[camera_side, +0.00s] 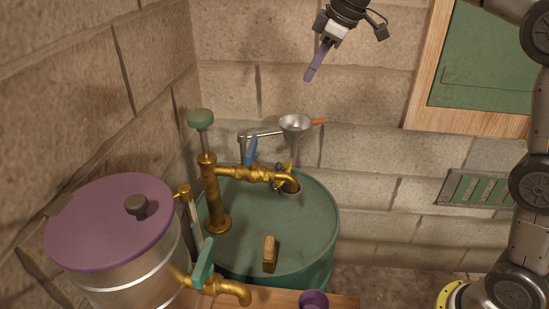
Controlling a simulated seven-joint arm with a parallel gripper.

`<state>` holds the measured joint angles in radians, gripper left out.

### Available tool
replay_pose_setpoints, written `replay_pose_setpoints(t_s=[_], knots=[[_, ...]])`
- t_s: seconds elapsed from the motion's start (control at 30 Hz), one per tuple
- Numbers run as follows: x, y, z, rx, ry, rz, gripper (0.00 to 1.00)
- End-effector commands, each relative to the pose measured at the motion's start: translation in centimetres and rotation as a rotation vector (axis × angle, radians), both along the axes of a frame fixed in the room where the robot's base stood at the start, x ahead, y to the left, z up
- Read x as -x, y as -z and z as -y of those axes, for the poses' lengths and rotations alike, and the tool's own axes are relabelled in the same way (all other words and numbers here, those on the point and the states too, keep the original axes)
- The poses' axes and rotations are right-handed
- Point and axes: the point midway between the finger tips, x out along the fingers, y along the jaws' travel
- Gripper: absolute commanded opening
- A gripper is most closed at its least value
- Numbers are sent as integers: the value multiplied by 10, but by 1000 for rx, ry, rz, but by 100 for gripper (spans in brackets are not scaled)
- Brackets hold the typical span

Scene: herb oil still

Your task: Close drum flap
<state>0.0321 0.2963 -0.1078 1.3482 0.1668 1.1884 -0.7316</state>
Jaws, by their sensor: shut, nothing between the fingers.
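The green drum (310,222) stands in the middle against the wall, with a brass pump (212,195) on its lid. A small round opening (292,189) lies near the lid's back edge, at the end of the pump's brass spout. A small yellowish piece (287,168) stands up beside the opening; it may be the drum flap, but it is partly hidden by the spout and too small to tell. My gripper (309,77) is at the top, shut and empty, with its purple fingers pointing down and left. It is well above the drum, touching nothing.
A metal funnel (295,124) with an orange handle sits on an arm above the opening. A wooden block (269,252) stands on the lid's front. A steel vessel with a purple lid (105,225) is at left. A purple cup (313,299) is at the bottom.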

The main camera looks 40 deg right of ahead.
Motion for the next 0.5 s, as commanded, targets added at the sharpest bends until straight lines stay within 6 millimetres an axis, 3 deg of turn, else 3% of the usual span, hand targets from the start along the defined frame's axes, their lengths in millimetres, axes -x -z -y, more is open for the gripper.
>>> replay_pose_setpoints(t_s=[0.03,0.2,0.4,0.5], knots=[[-21,13,1,0,-17,-16,0],[-79,61,2,1,-74,-60,0],[-128,137,6,-7,-119,-128,0],[-142,171,7,-12,-128,-161,0]])
